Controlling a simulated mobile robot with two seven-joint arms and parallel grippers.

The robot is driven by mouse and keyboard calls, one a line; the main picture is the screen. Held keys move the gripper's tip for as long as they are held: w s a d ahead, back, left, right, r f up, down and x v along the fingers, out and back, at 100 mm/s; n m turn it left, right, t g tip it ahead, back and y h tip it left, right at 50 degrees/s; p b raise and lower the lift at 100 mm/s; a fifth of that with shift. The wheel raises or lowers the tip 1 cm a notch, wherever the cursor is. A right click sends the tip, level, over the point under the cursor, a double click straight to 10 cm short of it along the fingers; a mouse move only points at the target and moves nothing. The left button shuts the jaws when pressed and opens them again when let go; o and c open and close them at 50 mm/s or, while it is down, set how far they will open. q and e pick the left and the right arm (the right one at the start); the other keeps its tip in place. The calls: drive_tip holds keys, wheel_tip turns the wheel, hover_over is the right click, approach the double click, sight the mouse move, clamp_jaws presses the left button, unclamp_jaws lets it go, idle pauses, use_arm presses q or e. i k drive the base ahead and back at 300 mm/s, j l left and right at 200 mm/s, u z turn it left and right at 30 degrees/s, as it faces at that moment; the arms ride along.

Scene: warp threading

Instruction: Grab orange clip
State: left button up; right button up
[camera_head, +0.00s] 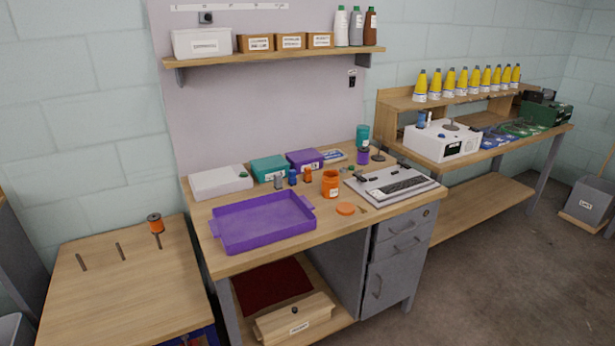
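A small orange piece (308,174) stands on the workbench, behind and left of the orange jar, beside a small blue piece (293,177) and a small grey piece (279,182). It may be the orange clip, but it is too small to tell for sure. An open orange jar (330,184) stands to its right, with a flat orange lid (346,209) lying in front of it. Neither of my grippers is in view.
A purple tray (262,238) fills the bench's front left. White, teal (269,167) and purple boxes stand behind it. A grey-white device (395,183) sits at the right. An orange spool (155,223) is on the lower left table. A shelf (275,58) hangs above.

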sight(308, 171)
drive_tip(key=i+l+z, duration=0.5)
drive_tip(key=i+l, duration=0.15)
drive_tip(key=i, duration=0.05)
